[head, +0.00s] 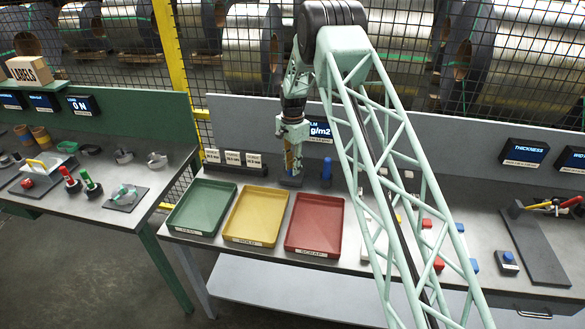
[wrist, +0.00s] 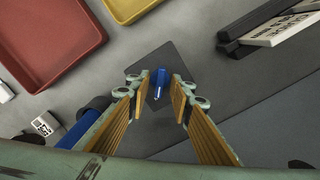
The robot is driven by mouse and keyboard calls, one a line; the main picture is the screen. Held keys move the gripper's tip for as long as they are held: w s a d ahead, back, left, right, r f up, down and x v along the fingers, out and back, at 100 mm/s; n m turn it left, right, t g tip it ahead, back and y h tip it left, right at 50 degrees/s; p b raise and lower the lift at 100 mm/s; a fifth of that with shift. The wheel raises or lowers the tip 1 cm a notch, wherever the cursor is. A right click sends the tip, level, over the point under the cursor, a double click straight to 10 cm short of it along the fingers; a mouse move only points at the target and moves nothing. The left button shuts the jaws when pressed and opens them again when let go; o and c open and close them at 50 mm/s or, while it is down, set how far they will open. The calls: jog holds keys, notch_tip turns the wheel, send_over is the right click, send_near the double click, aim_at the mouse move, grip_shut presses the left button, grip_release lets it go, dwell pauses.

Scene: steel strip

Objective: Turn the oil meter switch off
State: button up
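My gripper (head: 291,165) points down at the back of the middle table, behind the red tray. In the wrist view its two fingers (wrist: 160,92) are apart, one on each side of a small blue upright piece (wrist: 160,76). This blue piece stands on a dark plate (wrist: 186,64) and looks like the switch of the oil meter, though no label on it shows. I cannot tell whether the fingers touch it. In the head view my gripper hides it, and the dark plate (head: 290,181) shows below. A display reading "g/m2" (head: 320,130) is partly hidden behind my arm.
Green (head: 203,207), yellow (head: 257,215) and red (head: 314,223) trays line the front. White cards in a dark holder (head: 235,167) stand left of my gripper. A blue cylinder (head: 326,170) stands close on its right. A grey panel (head: 250,112) rises behind.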

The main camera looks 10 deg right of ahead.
jog(key=shift+f, duration=0.25)
grip_shut()
jog(key=shift+n+b, duration=0.45)
jog(key=shift+n, duration=0.05)
jog(key=n+b, duration=0.3)
jog(key=n, duration=0.1)
jog(key=shift+f+n, duration=0.1)
jog(key=shift+n, duration=0.2)
jog(key=n+b, duration=0.2)
jog(key=n, duration=0.3)
jog(key=shift+n+b, duration=0.8)
jog(key=shift+n, duration=1.8)
